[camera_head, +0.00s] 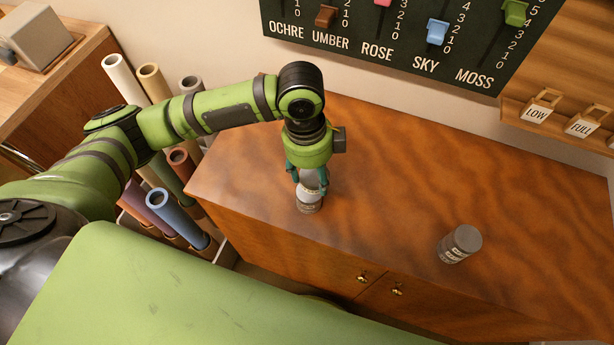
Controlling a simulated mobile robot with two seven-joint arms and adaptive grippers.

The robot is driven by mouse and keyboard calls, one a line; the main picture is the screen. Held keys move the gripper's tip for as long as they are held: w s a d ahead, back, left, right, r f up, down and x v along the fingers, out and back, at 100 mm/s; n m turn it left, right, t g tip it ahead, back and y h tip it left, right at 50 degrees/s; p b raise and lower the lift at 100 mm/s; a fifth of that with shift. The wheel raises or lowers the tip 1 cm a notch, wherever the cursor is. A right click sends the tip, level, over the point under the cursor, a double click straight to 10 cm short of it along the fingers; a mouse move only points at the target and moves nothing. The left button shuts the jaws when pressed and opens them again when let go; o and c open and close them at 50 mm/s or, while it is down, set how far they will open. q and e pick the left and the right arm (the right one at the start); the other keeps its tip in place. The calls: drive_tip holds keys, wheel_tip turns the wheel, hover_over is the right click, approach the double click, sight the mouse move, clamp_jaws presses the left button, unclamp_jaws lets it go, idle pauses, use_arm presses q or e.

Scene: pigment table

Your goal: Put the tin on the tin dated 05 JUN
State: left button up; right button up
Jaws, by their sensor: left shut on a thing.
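My left gripper (308,186) points down over the left part of the wooden cabinet top and is shut on a pale grey tin (310,178). Below the fingers a grey body with a dark printed band shows, close to or on the cabinet top. I cannot tell whether this is the same tin's lower part or a second tin under it. Another grey tin (460,243) stands upright to the right, near the front edge, with a dark lid and printed label. The dates are too small to read. My right gripper is not in view.
The cabinet top (400,180) is clear between the tins and behind them. A dark board with colour sliders (400,30) hangs on the wall behind. LOW and FULL tags (540,112) sit on a ledge at right. Upright rolls (175,210) stand left of the cabinet.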

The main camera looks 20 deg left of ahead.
sight(308, 181)
use_arm(q)
drive_tip(key=shift+s+a+f, duration=0.1)
drive_tip(key=shift+a+f, duration=0.3)
drive_tip(key=shift+a, duration=0.15)
wheel_tip(308, 181, down, 3)
drive_tip(key=shift+f+p, duration=0.15)
drive_tip(key=shift+p, duration=0.45)
drive_tip(key=shift+f, duration=0.3)
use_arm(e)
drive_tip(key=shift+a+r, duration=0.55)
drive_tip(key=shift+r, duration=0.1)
use_arm(q)
drive_tip(key=shift+f, duration=0.15)
drive_tip(key=o, duration=1.2)
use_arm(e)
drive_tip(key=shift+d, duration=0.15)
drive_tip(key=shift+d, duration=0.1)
use_arm(q)
drive_tip(key=shift+r, duration=0.55)
drive_tip(key=r, duration=0.3)
drive_tip(key=r+b, duration=0.1)
drive_tip(key=r, duration=0.3)
drive_tip(key=a+r+b, duration=0.1)
drive_tip(key=r, duration=0.3)
drive_tip(key=shift+a+r, duration=0.1)
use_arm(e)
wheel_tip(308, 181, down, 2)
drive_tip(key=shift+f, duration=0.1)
